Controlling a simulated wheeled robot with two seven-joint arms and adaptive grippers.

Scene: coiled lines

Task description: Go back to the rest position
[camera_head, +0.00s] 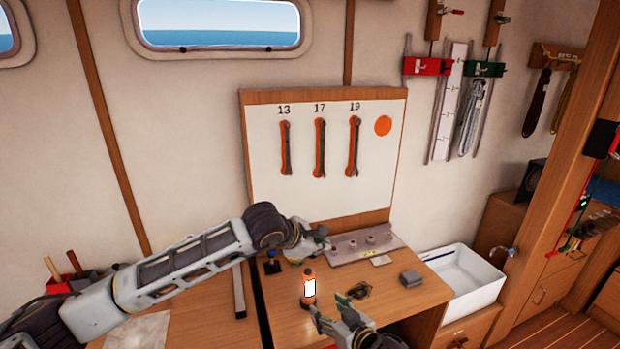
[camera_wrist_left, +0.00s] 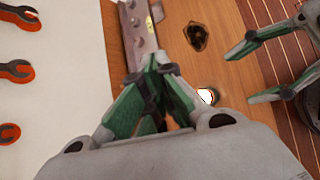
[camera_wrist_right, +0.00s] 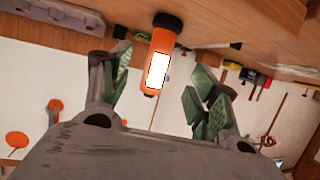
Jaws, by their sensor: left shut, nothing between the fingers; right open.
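My left gripper (camera_head: 320,239) is shut and empty. It hangs above the back of the bench, in front of the tool board, and its fingertips meet in the left wrist view (camera_wrist_left: 158,62). My right gripper (camera_head: 328,306) is open and empty, low at the front of the bench. Its spread fingers also show in the right wrist view (camera_wrist_right: 160,82). An orange lamp with a lit white panel (camera_head: 309,287) stands upright on the bench, just beyond the right gripper. In the right wrist view the lamp (camera_wrist_right: 163,50) appears between the fingers, not gripped.
The tool board (camera_head: 385,165) holds three orange-backed wrenches. A white sink (camera_head: 462,275) is to the right. Coiled lines (camera_head: 473,120) hang on the wall.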

